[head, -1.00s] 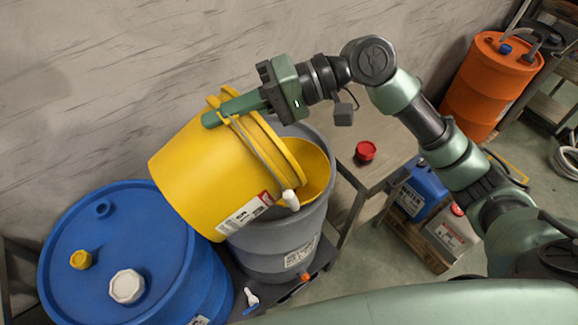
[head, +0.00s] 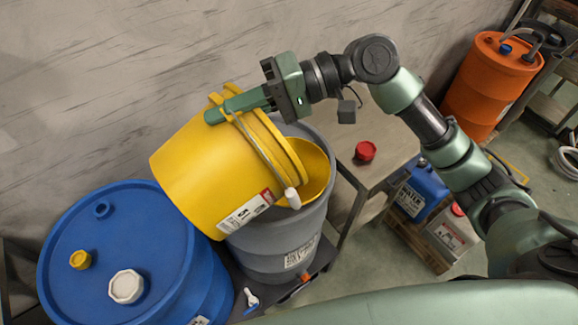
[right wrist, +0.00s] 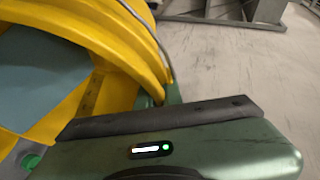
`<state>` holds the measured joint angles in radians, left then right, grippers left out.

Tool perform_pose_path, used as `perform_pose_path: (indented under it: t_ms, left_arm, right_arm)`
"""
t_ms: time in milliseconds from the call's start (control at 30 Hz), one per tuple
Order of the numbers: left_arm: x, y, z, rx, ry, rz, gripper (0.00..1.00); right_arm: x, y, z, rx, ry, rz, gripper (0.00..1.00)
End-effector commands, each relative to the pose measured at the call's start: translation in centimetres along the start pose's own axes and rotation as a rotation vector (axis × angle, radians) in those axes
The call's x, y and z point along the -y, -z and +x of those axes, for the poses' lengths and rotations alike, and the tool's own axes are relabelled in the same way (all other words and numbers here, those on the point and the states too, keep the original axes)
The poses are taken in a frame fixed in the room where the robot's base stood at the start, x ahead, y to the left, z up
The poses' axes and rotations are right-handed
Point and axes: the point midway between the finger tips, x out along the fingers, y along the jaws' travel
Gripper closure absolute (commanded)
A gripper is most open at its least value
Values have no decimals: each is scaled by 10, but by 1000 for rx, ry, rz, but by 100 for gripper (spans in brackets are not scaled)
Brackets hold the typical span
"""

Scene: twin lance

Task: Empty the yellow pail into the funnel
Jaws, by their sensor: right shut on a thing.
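The yellow pail (head: 205,170) is tipped on its side above the grey drum (head: 275,250), its mouth toward the right and its base toward the left. My right gripper (head: 228,106) is shut on the pail's upper rim side, and the wire bail with a white grip hangs across the pail. A yellow inner surface (head: 316,170) shows inside the drum's mouth; I cannot tell whether it is the funnel or the pail's inside. The right wrist view shows the pail's yellow rim (right wrist: 115,50) close up beside a flat grey-blue surface. No flow is visible. My left gripper is out of view.
A blue drum (head: 150,230) with white and yellow caps stands at the left. A small table with a red cap (head: 365,151) is right of the grey drum. Blue and grey canisters (head: 425,188) and an orange drum (head: 490,85) stand farther right. A wall is behind.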

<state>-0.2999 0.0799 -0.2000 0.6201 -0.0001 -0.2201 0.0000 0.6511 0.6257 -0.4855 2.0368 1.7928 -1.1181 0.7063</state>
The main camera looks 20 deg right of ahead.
Motion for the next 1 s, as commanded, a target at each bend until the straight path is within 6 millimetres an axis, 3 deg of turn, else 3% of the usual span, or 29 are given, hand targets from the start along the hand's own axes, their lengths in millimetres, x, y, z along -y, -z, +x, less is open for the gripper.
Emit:
perform_pose_path:
  t_ms: [1000]
  left_arm:
    - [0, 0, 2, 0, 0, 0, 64]
  right_arm:
    - [2, 3, -6, -4, 23, 7, 100]
